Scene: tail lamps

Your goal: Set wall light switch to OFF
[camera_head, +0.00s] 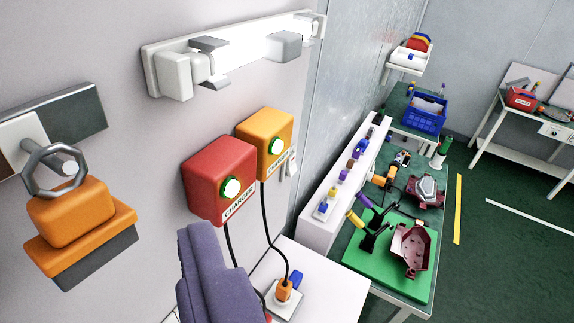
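A small white plate (292,165) sits on the wall just right of the orange charger box. It may be the light switch, but it is too small to read its position. I cannot make out my gripper's fingers in this view.
A red charger box (220,178) and an orange charger box (265,145) have glowing green buttons and hanging cables. A steel ring (55,168) and an orange block (75,215) are at left. A purple-grey shape (215,275) stands low in front. A workbench (418,212) is at right; green floor lies beyond.

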